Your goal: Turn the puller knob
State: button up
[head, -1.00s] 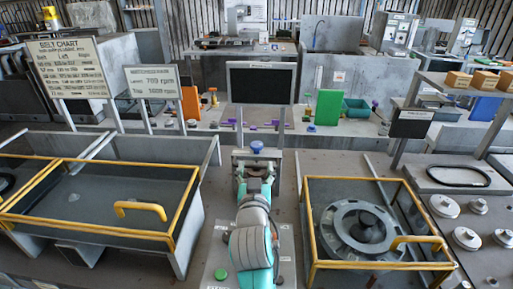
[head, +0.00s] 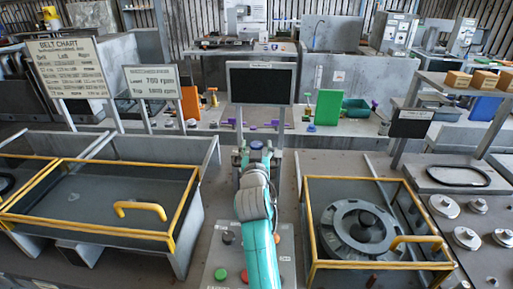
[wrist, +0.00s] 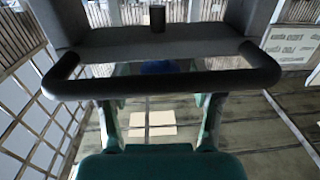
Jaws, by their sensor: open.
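A blue knob (head: 256,145) shows just beyond the end of my arm at the middle of the bench in the head view. In the wrist view a blue rounded top (wrist: 158,67) lies between my fingers, partly hidden by a dark bar. I take it to be the puller knob. My gripper (wrist: 160,80) is open, with one finger on each side of the blue top; I cannot tell whether they touch it. In the head view my gripper (head: 257,158) is mostly hidden by my arm, as is the bracket below the knob.
A yellow-railed bin (head: 120,235) stands left. A yellow-railed box (head: 378,265) with a round housing (head: 365,222) stands right. A button panel (head: 232,258) lies below my arm. A dark screen (head: 262,84) stands behind the knob. The dark bar (wrist: 160,84) crosses the wrist view.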

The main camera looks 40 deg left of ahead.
jog(key=c, duration=1.1)
jog(key=shift+c, duration=0.2)
jog(key=shift+f+m+t+h, duration=0.1)
jog(key=shift+m+t+h, duration=0.6)
jog(key=shift+h, duration=0.4)
jog(key=o, duration=1.1)
jog(key=shift+o, duration=0.2)
jog(key=v, duration=1.2)
jog(key=shift+s, duration=0.1)
